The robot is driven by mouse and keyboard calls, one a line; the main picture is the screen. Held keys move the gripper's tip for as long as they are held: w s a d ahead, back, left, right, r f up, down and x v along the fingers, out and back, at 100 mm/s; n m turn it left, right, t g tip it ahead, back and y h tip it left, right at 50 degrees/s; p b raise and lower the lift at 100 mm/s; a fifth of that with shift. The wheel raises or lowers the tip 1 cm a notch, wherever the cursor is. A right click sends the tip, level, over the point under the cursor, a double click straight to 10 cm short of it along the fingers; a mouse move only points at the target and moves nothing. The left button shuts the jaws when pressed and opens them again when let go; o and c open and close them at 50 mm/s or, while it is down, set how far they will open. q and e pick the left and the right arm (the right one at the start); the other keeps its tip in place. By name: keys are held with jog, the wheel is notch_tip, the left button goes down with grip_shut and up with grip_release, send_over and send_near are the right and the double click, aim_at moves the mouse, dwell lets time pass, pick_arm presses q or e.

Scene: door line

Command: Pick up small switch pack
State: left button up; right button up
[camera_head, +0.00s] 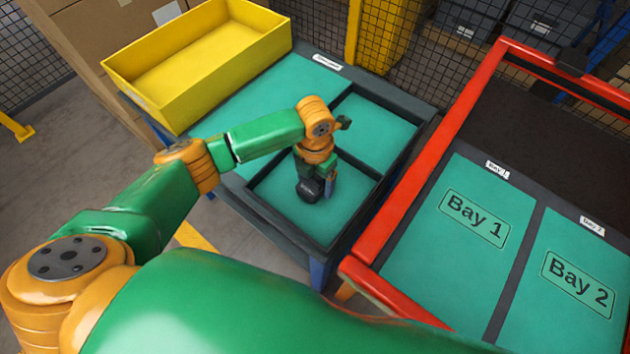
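My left gripper (318,193) points down into the near compartment of the dark-framed tray (262,205) on the table. Its dark body hides its fingertips and the spot beneath them. I cannot tell whether it is open or shut, or whether it holds anything. No small switch pack can be clearly made out; it may be hidden under the gripper. The visible teal floor around the gripper is bare. My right gripper is not in view.
A yellow bin (200,68) with an empty-looking inside stands at the table's far left. The tray's far compartment (376,122) is empty. A red-framed station with empty Bay 1 (455,260) and Bay 2 (570,318) stands right. Mesh fencing (450,70) is behind.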

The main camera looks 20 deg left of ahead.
pick_arm(q)
jog(key=c, duration=1)
jog(key=shift+r, duration=0.15)
jog(key=shift+r, duration=0.35)
jog(key=s+d+r+p, duration=0.2)
jog(key=s+d+r, duration=0.1)
jog(key=r, duration=0.2)
jog(key=s+d+r+p, duration=0.1)
jog(key=s+d+r, duration=0.2)
jog(key=r, duration=0.3)
jog(key=s+d+r+p, duration=0.2)
jog(key=s+d+r, duration=0.1)
jog(key=r, duration=0.3)
jog(key=shift+s+d+p, duration=0.3)
jog(key=shift+s+d, duration=0.1)
jog(key=shift+s, duration=0.05)
